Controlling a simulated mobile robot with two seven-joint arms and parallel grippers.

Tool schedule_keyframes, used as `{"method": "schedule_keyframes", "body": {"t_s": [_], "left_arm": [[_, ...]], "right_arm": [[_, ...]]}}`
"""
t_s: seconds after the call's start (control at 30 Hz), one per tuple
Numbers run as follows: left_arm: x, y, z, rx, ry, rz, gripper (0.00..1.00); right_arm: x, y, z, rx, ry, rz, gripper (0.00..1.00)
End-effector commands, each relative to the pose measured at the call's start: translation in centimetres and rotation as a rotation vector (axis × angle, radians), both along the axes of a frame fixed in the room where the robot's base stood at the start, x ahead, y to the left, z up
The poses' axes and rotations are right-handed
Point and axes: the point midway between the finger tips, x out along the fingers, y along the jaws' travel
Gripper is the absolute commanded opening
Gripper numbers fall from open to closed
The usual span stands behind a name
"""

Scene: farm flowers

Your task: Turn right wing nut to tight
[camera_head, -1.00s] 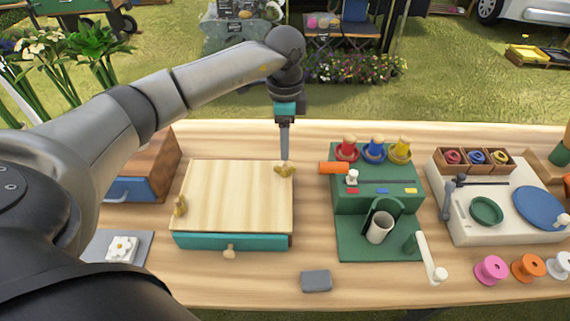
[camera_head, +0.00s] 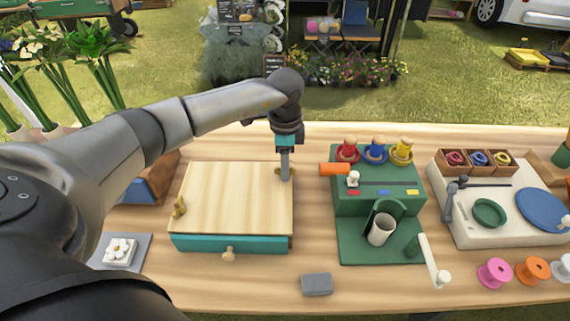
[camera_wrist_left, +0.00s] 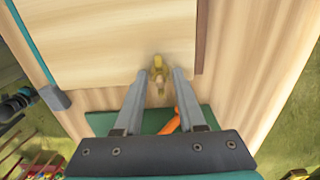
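The press is a pale wooden board (camera_head: 235,195) over a teal base, with a brass wing nut at each side. The right wing nut (camera_head: 278,171) is at the board's right edge, partly hidden behind my left gripper's finger. My left gripper (camera_head: 285,177) points straight down at it. In the left wrist view the gripper (camera_wrist_left: 159,74) is open, and the right wing nut (camera_wrist_left: 158,76) shows between its two fingertips, with a gap on both sides. The left wing nut (camera_head: 179,207) stands clear at the left edge. My right gripper is not in view.
A green device (camera_head: 375,195) with an orange handle (camera_head: 334,169) stands close right of the board. A grey block (camera_head: 317,284) lies in front. A white flower tile (camera_head: 120,251) is at the left. The front middle of the table is mostly clear.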

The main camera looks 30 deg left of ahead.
Motion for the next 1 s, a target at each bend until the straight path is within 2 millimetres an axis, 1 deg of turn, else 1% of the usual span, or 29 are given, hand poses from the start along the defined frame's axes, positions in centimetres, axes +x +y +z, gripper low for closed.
{"method": "schedule_keyframes", "body": {"t_s": [0.03, 0.3, 0.33, 0.77, 1.0], "left_arm": [[0.01, -0.01, 0.01, 0.0, 0.0, 0.0, 0.33], [0.01, -0.02, 0.03, -0.001, -0.001, 0.0, 0.02], [0.01, -0.02, 0.03, -0.001, -0.001, 0.0, 0.0], [0.01, -0.02, 0.06, -0.001, -0.001, -0.012, 0.0], [0.03, -0.03, 0.13, 0.0, -0.001, -0.1, 0.0]], "right_arm": [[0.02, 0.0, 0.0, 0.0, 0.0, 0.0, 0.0], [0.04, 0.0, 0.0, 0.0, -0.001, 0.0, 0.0], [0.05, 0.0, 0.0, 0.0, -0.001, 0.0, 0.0], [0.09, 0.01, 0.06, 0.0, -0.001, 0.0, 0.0], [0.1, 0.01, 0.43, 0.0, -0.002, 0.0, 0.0]]}}
